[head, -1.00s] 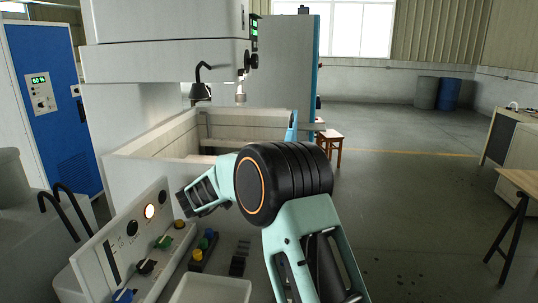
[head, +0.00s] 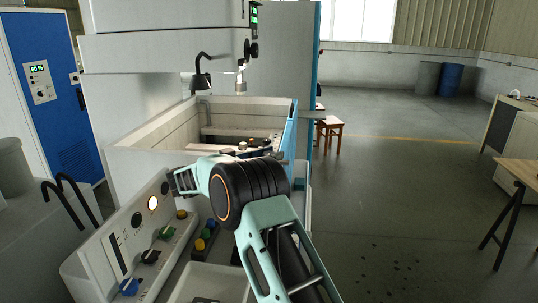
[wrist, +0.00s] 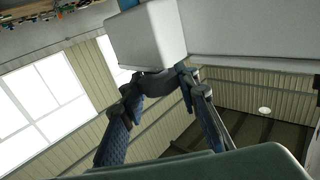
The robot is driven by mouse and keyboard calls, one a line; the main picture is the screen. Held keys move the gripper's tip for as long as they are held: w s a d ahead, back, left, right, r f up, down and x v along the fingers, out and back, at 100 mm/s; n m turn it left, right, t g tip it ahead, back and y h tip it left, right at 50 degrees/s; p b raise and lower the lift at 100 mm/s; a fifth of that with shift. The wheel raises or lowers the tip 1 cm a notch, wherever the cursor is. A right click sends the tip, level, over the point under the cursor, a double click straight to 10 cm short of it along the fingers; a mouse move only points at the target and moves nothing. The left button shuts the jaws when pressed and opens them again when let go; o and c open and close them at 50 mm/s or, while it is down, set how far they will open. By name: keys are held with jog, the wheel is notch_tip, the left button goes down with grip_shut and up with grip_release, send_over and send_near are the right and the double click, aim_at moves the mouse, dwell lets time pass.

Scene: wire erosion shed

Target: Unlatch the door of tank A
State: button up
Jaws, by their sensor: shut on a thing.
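The light-walled, open-topped tank (head: 150,138) stands at the centre of the head view, with blue trim at its right end. My gripper (head: 176,181) is at the tank's near wall, just above the control panel. In the wrist view my gripper (wrist: 158,84) has its two fingers closed in on a dark curved piece (wrist: 157,83) below a pale block (wrist: 145,36). This dark piece may be the door latch; the pale block is against it. The latch cannot be made out in the head view, where my gripper and arm cover that area. No tank letter is readable.
The sloping control panel (head: 122,242) with knobs and a lit lamp stands close below my gripper. A pale tray (head: 207,283) is in front. A blue cabinet (head: 50,95) stands left, a wooden stool (head: 328,125) beyond the tank. The floor (head: 400,200) at right is open.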

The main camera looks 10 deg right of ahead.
jog(key=o, duration=1.2)
jog(key=shift+c, duration=0.2)
jog(key=v, duration=1.2)
